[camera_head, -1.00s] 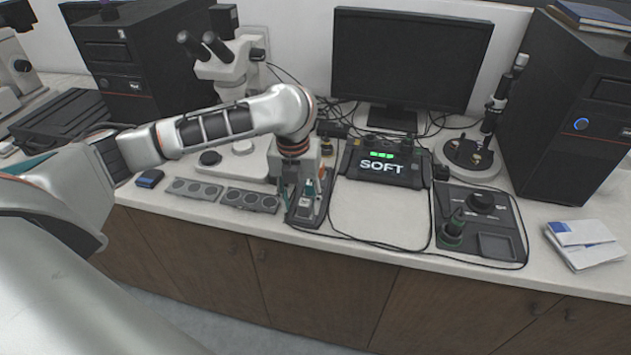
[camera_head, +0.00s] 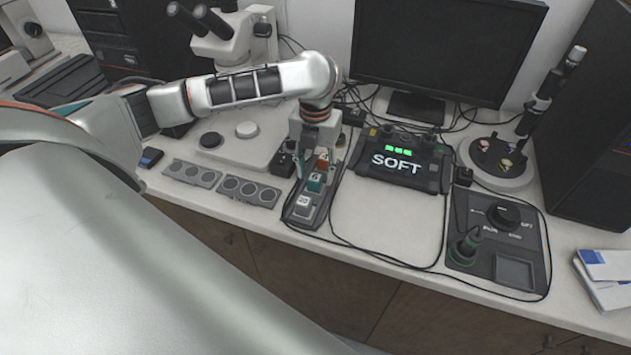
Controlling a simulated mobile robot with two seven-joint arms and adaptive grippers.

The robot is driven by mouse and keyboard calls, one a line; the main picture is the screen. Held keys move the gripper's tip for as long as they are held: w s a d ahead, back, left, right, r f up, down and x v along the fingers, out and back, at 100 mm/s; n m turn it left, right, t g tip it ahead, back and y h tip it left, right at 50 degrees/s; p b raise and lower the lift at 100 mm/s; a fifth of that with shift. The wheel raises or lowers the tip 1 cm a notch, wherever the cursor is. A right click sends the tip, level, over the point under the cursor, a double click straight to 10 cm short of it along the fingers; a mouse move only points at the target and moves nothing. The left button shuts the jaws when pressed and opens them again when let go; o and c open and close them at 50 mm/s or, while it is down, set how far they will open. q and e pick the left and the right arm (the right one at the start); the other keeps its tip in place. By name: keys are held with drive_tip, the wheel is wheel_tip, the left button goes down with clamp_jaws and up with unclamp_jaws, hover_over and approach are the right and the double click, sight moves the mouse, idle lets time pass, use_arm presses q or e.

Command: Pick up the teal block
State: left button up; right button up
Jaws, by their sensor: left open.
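The teal block (camera_head: 314,183) has a pale label on top and sits in the narrow dark tray (camera_head: 296,219) at the bench's middle. An orange-red block (camera_head: 323,163) is behind it, and a white-topped block marked 20 (camera_head: 303,202) is in front. My left gripper (camera_head: 311,168) points down over the back part of the tray, its fingers open, just behind and above the teal block. I cannot tell whether a finger touches a block. The gripper body hides the tray's back end. My right gripper is not in view.
Two grey racks with round wells (camera_head: 248,191) lie left of the tray. A microscope (camera_head: 234,45) stands behind. A SOFT display unit (camera_head: 402,162) and a control panel (camera_head: 497,240) are at right. A cable loops around a clear bench area (camera_head: 385,219).

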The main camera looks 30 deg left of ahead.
use_arm(q)
drive_tip(key=shift+f, duration=1.45)
clamp_jaws()
drive_tip(key=shift+r, duration=0.1)
